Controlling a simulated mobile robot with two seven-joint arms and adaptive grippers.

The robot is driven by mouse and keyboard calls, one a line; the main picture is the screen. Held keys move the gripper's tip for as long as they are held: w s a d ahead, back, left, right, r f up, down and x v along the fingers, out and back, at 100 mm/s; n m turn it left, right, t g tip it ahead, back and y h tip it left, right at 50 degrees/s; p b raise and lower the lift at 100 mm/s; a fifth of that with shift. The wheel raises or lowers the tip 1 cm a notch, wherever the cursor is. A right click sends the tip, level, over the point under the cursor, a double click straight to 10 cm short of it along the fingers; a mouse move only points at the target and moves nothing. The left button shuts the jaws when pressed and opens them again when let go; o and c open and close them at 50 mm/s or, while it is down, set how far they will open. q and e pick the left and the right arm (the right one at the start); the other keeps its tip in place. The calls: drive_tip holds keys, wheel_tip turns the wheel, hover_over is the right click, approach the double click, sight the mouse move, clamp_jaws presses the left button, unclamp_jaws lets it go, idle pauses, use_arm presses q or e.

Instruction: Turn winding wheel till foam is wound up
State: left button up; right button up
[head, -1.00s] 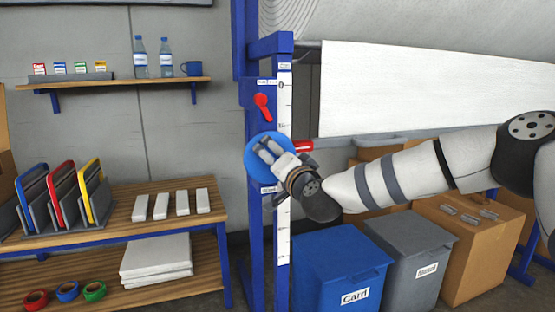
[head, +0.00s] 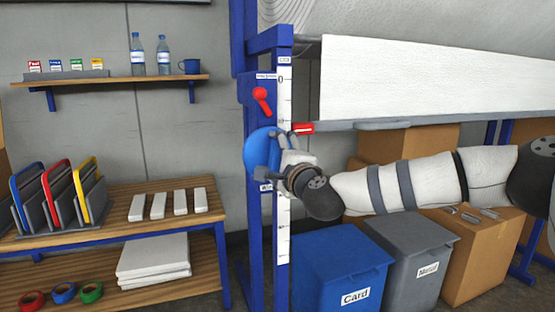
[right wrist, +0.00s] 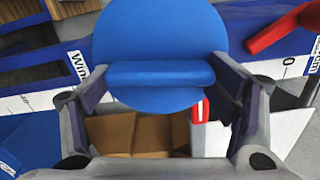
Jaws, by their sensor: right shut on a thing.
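The winding wheel (head: 257,148) is a blue disc on the side of the blue rack post. In the right wrist view the wheel (right wrist: 160,30) has a raised blue grip bar (right wrist: 160,74) across it. My right gripper (head: 277,156) is shut on this bar, with one finger at each end. The foam (head: 430,80) is a wide white sheet hanging below a large roll (head: 400,22). A grey bar (head: 375,126) runs along its lower edge, with a red marker (head: 303,128) beside the upright scale (head: 284,210), below its 0 mark. My left gripper is out of view.
A red lever (head: 262,98) sits on the post just above the wheel. Below my right arm stand a blue bin (head: 335,265), a grey bin (head: 410,262) and cardboard boxes (head: 480,255). A wooden bench (head: 120,220) and a shelf (head: 110,82) are at left.

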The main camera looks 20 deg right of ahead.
drive_tip(key=shift+r+m, duration=0.55)
drive_tip(key=shift+m, duration=0.25)
drive_tip(key=o, duration=1)
drive_tip(key=shift+w, duration=0.15)
drive_tip(key=shift+w+a+f, duration=0.15)
drive_tip(key=shift+a+f, duration=0.05)
drive_tip(key=shift+f, duration=0.2)
drive_tip(key=shift+s+f, duration=0.1)
drive_tip(key=shift+s, duration=0.15)
drive_tip(key=s, duration=1.1)
drive_tip(key=shift+s+d, duration=0.25)
drive_tip(key=shift+s, duration=0.1)
